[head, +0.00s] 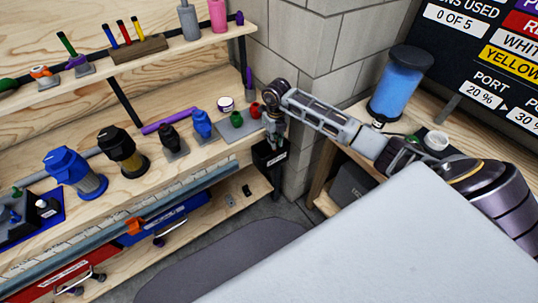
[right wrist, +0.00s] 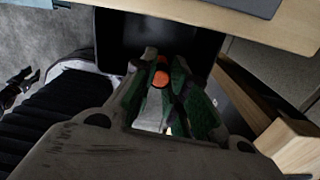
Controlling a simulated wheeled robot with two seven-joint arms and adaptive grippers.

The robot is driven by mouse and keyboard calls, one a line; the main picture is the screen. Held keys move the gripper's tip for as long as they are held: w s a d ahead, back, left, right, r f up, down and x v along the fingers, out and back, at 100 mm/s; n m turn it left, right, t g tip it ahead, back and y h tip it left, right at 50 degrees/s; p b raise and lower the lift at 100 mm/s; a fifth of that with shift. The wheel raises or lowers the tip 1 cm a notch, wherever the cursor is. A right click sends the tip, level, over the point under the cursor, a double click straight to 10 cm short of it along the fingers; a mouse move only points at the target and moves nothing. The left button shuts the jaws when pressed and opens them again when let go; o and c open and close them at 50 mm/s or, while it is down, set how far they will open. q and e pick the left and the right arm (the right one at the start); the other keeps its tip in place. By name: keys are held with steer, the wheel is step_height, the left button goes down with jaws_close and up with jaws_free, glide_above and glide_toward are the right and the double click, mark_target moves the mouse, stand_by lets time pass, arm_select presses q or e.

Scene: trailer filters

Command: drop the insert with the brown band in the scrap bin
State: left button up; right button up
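My right gripper (head: 275,142) points down over the black bin (head: 268,158), which hangs at the end of the workbench. In the right wrist view the gripper's green and grey fingers (right wrist: 163,72) reach over the dark mouth of the bin (right wrist: 115,40). I cannot make out an insert with a brown band in either view. The inside of the bin is too dark to read. My left gripper is not in view.
Several filter housings (head: 122,152) line the bench. A blue canister (head: 400,85) stands on the right table. A concrete block wall stands behind the arm.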

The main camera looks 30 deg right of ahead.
steer(key=o, duration=0.5)
steer(key=shift+r, duration=6)
